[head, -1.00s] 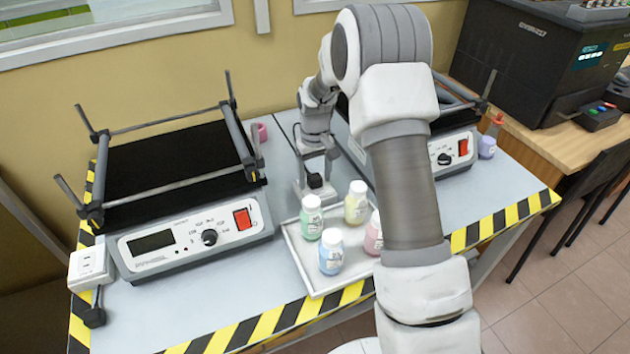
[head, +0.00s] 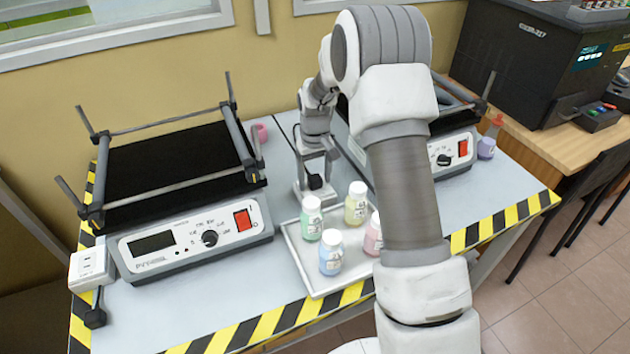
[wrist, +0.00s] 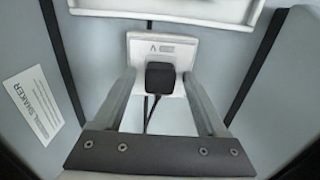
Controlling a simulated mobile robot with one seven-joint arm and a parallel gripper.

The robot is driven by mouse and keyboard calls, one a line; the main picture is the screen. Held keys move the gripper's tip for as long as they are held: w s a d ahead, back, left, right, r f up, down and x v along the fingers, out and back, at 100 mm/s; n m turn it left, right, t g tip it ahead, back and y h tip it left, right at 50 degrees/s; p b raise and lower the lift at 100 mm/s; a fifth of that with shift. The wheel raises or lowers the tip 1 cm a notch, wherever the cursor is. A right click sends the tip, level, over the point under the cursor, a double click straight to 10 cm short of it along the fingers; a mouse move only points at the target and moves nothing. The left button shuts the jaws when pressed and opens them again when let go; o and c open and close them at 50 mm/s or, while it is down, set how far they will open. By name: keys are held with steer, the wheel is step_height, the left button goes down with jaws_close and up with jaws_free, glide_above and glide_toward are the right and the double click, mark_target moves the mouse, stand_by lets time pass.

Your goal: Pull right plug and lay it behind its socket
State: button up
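The right plug (wrist: 160,77) is black and sits in its white socket (wrist: 162,48) in the wrist view, with a dark cable beneath it. In the head view the same plug (head: 315,182) shows under my gripper, behind the bottle tray. My gripper (wrist: 160,76) is open, with one finger on each side of the plug and a visible gap at both sides. At the left, another white socket (head: 90,268) stands beside a shaker, and a second black plug (head: 95,318) lies in front of it on the table.
A tray (head: 296,262) with several coloured bottles stands in front of the right socket. The left shaker (head: 193,240) and the right shaker (head: 455,157) flank my gripper. Table surface behind the socket looks partly free.

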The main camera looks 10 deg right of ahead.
mark_target(315, 177)
jaws_close()
steer(key=shift+r, duration=0.1)
stand_by(0.3)
steer(key=shift+r+p, duration=2.05)
steer(key=shift+r, duration=0.9)
